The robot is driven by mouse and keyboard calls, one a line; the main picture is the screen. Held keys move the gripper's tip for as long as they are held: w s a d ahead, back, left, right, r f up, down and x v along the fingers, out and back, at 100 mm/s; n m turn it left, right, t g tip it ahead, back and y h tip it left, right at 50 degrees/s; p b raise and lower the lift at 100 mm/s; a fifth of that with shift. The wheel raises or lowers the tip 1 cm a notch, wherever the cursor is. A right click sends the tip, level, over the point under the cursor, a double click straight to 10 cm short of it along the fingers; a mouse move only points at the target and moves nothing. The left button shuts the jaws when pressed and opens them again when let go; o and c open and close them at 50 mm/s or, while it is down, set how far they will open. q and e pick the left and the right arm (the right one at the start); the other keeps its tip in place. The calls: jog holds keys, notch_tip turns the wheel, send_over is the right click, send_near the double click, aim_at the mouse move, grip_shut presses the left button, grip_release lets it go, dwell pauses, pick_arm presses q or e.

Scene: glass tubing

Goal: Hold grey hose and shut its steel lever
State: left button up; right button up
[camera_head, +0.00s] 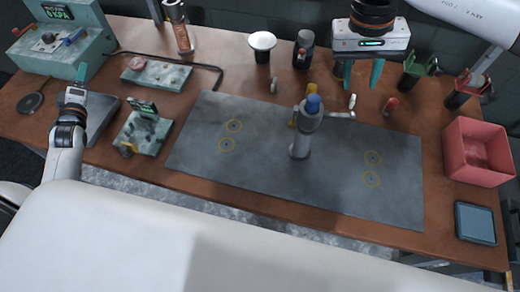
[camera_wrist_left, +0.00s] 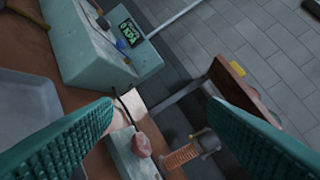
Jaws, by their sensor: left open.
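The grey hose piece (camera_head: 300,145) stands upright on the dark mat, right of its middle, with a blue top and a yellow part beside it. A steel lever (camera_head: 341,114) sticks out to the right from near its top. My left gripper (camera_head: 80,76) is far from it, at the table's left side. The left wrist view shows its two teal fingers (camera_wrist_left: 160,105) wide apart with nothing held between them. My right gripper (camera_head: 361,76) hangs above and behind the hose piece, up and to the right, its teal fingers apart and empty.
The dark mat (camera_head: 215,165) is otherwise bare. A teal machine (camera_head: 65,45) stands at the back left. A small teal fixture (camera_head: 142,133) is left of the mat. A red bin (camera_head: 478,152) stands at the right. A white-topped cup (camera_head: 262,42) and small parts lie behind the mat.

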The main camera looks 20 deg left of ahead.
pick_arm(q)
jog(key=w+d+m+t+h, duration=0.1)
jog(key=w+d+m+h, duration=0.2)
jog(key=d+m, duration=0.3)
jog(key=w+d+m+t+h, duration=0.1)
jog(key=w+d+m+h, duration=0.3)
jog(key=d, duration=0.5)
jog(key=m+g+h, duration=0.7)
jog(key=m+h, duration=0.8)
jog(key=m, duration=0.1)
send_near(296, 138)
jog(key=x, duration=1.2)
jog(key=shift+s, duration=0.1)
